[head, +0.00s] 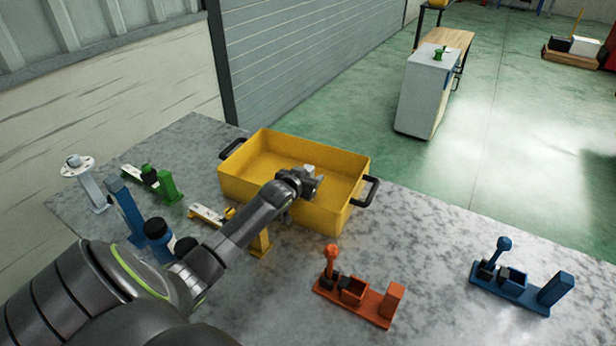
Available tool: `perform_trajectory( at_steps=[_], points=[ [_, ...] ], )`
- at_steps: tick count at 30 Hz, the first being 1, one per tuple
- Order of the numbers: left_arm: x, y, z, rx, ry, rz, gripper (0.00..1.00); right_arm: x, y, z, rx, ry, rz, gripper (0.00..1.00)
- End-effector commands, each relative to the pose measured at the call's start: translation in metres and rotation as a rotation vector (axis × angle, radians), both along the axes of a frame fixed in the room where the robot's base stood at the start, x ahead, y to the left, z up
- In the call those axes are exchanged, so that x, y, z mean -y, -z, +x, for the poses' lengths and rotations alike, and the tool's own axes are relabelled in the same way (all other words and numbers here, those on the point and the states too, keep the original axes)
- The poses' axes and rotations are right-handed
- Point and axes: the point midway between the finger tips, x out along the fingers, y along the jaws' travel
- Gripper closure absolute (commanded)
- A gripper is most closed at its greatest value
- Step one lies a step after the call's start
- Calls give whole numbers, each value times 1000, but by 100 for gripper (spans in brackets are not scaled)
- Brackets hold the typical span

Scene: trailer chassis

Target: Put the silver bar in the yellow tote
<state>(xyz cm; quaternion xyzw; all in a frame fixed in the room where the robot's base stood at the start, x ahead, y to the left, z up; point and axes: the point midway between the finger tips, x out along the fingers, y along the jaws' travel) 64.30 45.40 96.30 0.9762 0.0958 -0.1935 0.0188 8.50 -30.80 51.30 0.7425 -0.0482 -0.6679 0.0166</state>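The yellow tote (347,214) stands open on the grey speckled table, with a black handle at each end. My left gripper (312,184) is over the tote's inside, toward its right half. A small silver-white piece (309,168) shows right at its fingers and may be the silver bar. Most of it is hidden, and I cannot tell whether the fingers are closed on it or it lies behind them. A silver post with a round flange (90,187) stands at the table's far left. My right gripper is not in view.
An orange fixture (358,298) and a blue fixture (520,290) sit on the table's right part. Green (165,187), yellow and blue fixtures crowd the left, partly behind my arm. The table (425,250) is bare just right of the tote. A white cabinet (425,95) stands beyond.

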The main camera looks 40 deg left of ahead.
Motion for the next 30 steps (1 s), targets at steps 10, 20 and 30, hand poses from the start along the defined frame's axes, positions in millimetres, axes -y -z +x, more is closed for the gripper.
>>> perform_trajectory(
  at_steps=[10,20,30],
  points=[
    [1,-7,-11,0,0,1,51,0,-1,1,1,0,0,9],
    [10,-25,-54,-1,2,4,51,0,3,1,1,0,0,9],
    [18,-43,-96,1,1,2,51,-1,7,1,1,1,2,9]
  ],
)
